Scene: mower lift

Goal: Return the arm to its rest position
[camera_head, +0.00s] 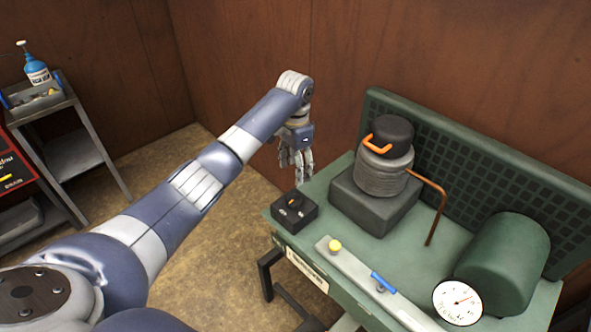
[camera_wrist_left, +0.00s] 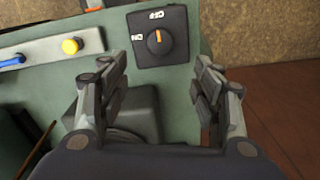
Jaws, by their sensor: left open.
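My left arm (camera_head: 190,195) reaches from the lower left across to the green bench. Its gripper (camera_head: 299,172) points down above the bench's left end, near the black rotary switch box (camera_head: 294,211). In the left wrist view the two fingers of the left gripper (camera_wrist_left: 162,95) are spread apart with nothing between them. The switch box (camera_wrist_left: 160,36) lies beyond the fingertips there, and its orange-marked knob points toward the OFF label. The fingers look apart from the box. My right gripper is not in view.
The bench (camera_head: 325,225) carries a motor with an orange handle (camera_head: 383,150), a copper pipe (camera_head: 430,208), a green tank (camera_head: 505,262), a gauge (camera_head: 458,302), a yellow knob (camera_head: 334,246) and a blue lever (camera_head: 383,283). A cart (camera_head: 75,155) stands left. Open floor lies between.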

